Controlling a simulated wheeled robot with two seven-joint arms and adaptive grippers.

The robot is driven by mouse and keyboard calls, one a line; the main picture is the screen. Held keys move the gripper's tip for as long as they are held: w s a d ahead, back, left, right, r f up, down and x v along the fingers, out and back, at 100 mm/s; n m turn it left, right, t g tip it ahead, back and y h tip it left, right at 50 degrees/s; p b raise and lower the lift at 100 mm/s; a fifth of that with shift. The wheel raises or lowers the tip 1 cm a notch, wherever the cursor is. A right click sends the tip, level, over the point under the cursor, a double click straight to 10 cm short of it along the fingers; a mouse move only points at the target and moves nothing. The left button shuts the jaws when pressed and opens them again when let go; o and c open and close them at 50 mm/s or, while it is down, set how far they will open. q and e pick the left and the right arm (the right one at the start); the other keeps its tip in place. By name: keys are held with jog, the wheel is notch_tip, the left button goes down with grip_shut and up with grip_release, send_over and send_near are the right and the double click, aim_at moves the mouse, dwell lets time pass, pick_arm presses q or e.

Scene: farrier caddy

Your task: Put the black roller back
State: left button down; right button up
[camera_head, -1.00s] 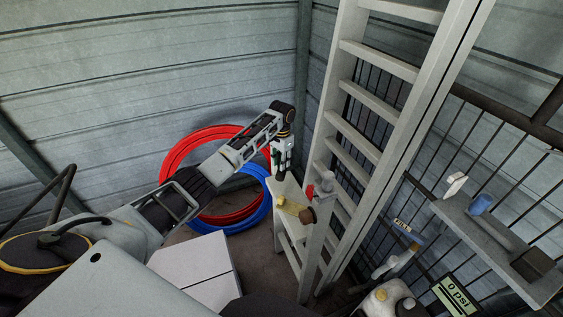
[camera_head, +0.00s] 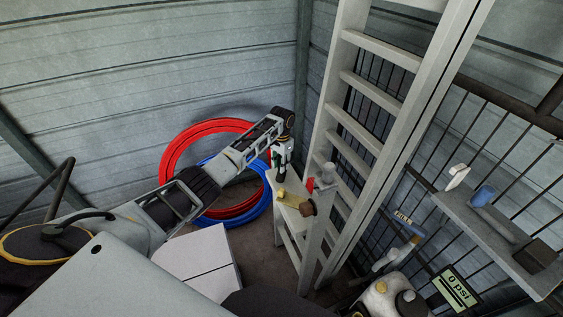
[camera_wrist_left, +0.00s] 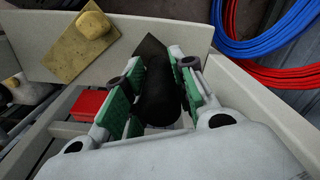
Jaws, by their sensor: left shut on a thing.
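The roller cannot be made out clearly in the head view. My right gripper is not in view.
A yellow scraper-like tool (camera_wrist_left: 82,46) lies beside the gripper, with a red block (camera_wrist_left: 88,104) close by. A ladder (camera_head: 385,130) stands right of the caddy. Red and blue hose coils (camera_head: 205,135) lie behind my arm. A wall shelf (camera_head: 500,240) holds tools at right.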

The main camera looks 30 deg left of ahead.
pick_arm(q)
jog(key=shift+f, duration=0.7)
dwell(1.1)
jog(key=c, duration=1.1)
grip_release()
jog(key=shift+r, duration=0.15)
jog(key=shift+r, duration=5.8)
